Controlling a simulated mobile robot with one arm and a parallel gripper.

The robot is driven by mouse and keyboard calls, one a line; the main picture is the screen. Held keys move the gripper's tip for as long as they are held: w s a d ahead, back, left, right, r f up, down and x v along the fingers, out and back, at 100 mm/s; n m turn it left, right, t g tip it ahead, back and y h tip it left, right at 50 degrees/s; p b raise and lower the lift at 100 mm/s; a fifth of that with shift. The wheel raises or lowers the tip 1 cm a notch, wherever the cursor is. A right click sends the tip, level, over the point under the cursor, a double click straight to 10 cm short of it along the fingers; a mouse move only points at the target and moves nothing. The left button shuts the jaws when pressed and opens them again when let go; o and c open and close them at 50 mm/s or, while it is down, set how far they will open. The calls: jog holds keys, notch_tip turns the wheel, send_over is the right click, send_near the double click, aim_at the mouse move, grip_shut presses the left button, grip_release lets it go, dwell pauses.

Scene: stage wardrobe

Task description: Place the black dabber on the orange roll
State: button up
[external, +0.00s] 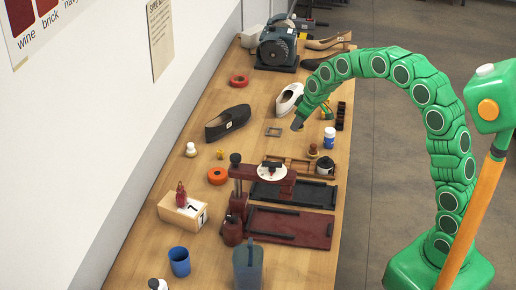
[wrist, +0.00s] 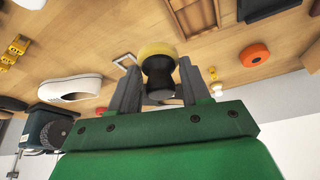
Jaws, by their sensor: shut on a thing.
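My gripper (wrist: 158,72) is shut on the black dabber (wrist: 158,70), a waisted black piece with a yellow pad at one end, seen between the two grey fingers in the wrist view. In the external view my gripper (external: 298,122) is above the right half of the bench, past the white bottle. The dabber cannot be made out clearly there. The orange roll (external: 217,175) lies flat on the bench, left of the press and well apart from my gripper. It also shows in the wrist view (wrist: 255,55) at the upper right.
A red press (external: 236,205) stands near the roll, with dark trays (external: 292,195) beside it. A black shoe (external: 228,123), a yellow piece (external: 221,154) and a white-topped dabber (external: 191,149) are around the roll. A red roll (external: 239,80) lies farther back. A numbered box (external: 182,211) is nearer.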

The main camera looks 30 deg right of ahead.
jog(key=s+a+r+n+g+y, duration=0.1)
jog(key=s+a+n, duration=0.15)
jog(key=a, duration=0.95)
jog(key=s+a+r+n, duration=0.1)
jog(key=s+a, duration=0.2)
jog(key=a, duration=1)
send_over(213, 173)
jog(key=d, duration=0.1)
jog(key=shift+s+d+f, duration=0.1)
jog(key=shift+s+f, duration=0.05)
jog(key=shift+f, duration=1.5)
jog(key=shift+s+f, duration=0.15)
jog(key=shift+f, duration=1.45)
jog(key=shift+s+d+f, duration=0.1)
jog(key=shift+s+f, duration=0.05)
jog(key=shift+f, duration=3.1)
jog(key=o, duration=1)
